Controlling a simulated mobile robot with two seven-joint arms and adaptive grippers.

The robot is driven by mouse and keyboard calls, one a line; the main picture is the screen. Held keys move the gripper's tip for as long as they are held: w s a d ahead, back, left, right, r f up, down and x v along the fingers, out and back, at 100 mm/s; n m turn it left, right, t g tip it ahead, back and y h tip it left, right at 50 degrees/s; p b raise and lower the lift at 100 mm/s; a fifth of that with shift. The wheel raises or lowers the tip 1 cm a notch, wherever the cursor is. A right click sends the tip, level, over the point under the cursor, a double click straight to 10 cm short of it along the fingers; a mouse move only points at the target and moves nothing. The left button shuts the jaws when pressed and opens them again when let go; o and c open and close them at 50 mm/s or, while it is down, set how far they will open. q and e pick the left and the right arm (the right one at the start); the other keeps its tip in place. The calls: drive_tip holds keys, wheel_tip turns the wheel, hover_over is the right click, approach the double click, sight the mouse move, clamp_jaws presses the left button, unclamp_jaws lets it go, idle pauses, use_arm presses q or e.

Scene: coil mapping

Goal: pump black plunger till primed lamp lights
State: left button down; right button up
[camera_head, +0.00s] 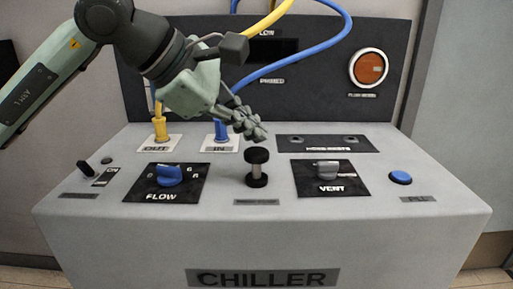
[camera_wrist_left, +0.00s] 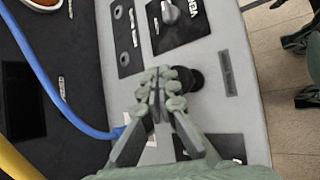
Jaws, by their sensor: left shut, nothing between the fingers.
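The black plunger (camera_head: 257,156) stands upright at the middle of the chiller's sloped top, with a bare metal shaft between its round knob and black base. In the left wrist view the plunger (camera_wrist_left: 187,78) is just beyond my fingertips and partly covered by them. My left gripper (camera_head: 256,133) is shut and empty. Its tips (camera_wrist_left: 160,80) are just above and behind the knob; I cannot tell whether they touch it. The primed label (camera_head: 272,80) is on the dark back panel, below a dark window (camera_head: 273,50). I see no lit lamp there.
A blue flow knob (camera_head: 169,175) is left of the plunger; a grey vent knob (camera_head: 327,170) and blue fill button (camera_head: 400,177) are right. Yellow (camera_head: 159,120) and blue (camera_head: 222,125) hoses rise behind. An orange round light (camera_head: 369,68) is on the back panel.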

sight(252, 151)
use_arm(q)
drive_tip(key=shift+r+p, duration=1.45)
drive_tip(key=shift+r, duration=1.1)
